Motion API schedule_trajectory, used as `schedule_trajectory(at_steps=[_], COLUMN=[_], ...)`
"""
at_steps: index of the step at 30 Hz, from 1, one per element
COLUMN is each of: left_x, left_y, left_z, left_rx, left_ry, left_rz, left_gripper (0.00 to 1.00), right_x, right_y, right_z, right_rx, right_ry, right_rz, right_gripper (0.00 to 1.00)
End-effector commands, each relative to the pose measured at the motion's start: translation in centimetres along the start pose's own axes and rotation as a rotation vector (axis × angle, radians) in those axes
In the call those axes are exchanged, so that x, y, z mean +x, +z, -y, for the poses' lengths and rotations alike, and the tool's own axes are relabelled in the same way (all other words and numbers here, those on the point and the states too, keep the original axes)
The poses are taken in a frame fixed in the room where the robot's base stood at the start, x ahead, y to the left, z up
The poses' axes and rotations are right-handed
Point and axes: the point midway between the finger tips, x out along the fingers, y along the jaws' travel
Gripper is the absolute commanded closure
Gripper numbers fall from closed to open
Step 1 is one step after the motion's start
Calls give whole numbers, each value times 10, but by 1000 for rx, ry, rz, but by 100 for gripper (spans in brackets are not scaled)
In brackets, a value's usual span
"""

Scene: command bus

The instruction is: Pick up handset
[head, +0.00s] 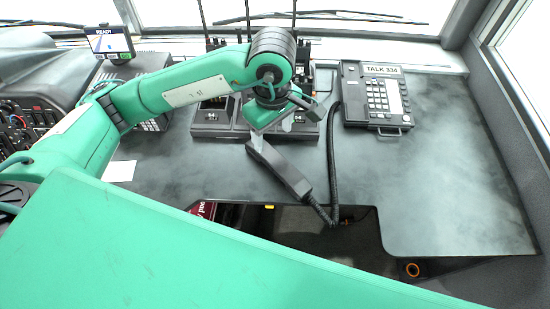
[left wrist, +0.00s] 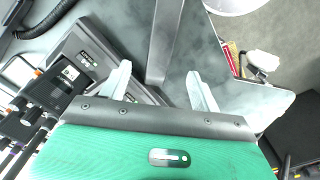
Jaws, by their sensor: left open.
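The handset (head: 287,172) is a long black bar at the middle of the desk in the head view, slanting down to the right. A coiled cord (head: 334,150) joins it to the phone base (head: 375,95) labelled TALK 334. My left gripper (head: 268,128) is at the handset's upper left end. In the left wrist view the left gripper (left wrist: 161,88) has its two pale fingers apart, with the near end of the handset (left wrist: 164,45) between them. Clear gaps show on both sides of the handset. I cannot tell its height above the desk. My right gripper is not in view.
Radio chargers (head: 215,118) with upright antennas stand behind the gripper. A small screen (head: 110,42) and a control panel (head: 18,125) are at the left. A dark recess (head: 300,228) lies in front of the handset. The desk right of the cord is clear (head: 440,180).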

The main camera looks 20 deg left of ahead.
Motion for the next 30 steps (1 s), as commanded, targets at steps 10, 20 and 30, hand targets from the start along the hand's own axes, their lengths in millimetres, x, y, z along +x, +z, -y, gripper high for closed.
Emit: schedule_trajectory(at_steps=[10,20,30], left_x=[54,84,108], left_y=[0,4,4], left_z=[1,3,2], left_rx=[-1,-2,-1], left_ry=[-3,-5,-1], left_rz=[0,3,0], left_gripper=[36,36,36], right_x=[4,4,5], right_y=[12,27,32], right_z=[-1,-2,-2], right_rx=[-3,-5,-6], right_ry=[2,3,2], right_rz=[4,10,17], right_gripper=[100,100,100])
